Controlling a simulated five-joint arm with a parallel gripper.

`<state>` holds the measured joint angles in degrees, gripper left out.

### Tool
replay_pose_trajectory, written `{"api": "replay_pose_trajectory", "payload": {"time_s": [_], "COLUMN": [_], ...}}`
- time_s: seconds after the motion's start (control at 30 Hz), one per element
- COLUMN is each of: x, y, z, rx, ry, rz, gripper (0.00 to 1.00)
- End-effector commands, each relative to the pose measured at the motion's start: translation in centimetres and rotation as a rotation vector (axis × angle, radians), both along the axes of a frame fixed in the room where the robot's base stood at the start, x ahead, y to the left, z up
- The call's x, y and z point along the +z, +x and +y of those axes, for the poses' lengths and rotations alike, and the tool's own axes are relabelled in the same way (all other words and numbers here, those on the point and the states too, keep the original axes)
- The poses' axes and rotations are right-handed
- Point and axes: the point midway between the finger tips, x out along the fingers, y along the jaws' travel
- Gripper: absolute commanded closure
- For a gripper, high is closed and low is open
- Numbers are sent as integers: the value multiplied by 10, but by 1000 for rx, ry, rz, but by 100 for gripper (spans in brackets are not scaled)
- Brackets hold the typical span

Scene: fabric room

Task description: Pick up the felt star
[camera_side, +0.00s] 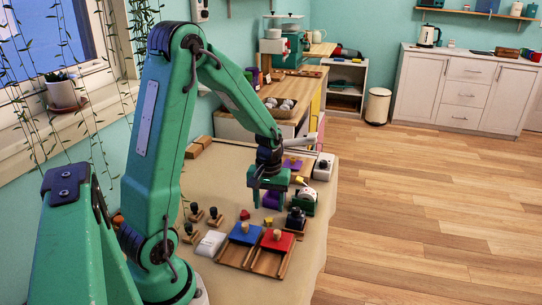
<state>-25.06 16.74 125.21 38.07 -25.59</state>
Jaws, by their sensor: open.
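My gripper (268,205) points down over the middle of the work table, with its two green fingers apart. A purple item (271,200) shows between and behind the fingers; I cannot tell whether they touch it. A small yellow piece (268,221) lies on the table just below and in front of the fingers. A small red piece (245,214) lies to its left. Both are too small to tell their shapes, so I cannot tell which, if either, is the felt star.
Dark-topped stamps (196,212) and a white block (211,243) stand left. A dark device (296,218) and a green-and-white dispenser (306,201) stand close on the right.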

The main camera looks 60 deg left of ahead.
Motion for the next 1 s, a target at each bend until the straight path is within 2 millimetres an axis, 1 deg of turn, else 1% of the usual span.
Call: {"api": "replay_pose_trajectory", "payload": {"time_s": [0.17, 0.27, 0.5, 0.63, 0.77, 1.0], "x": [-4, -12, -37, -47, -52, -52], "y": [0, -1, -2, -2, -2, -2], "z": [0, 0, 0, 0, 0, 0], "rx": [0, 0, 0, 0, 0, 0], "ry": [-1, -1, -2, -1, -1, 0], "rz": [1, 3, 3, 2, 1, 0], "gripper": [49, 49, 49, 49, 49, 49]}}
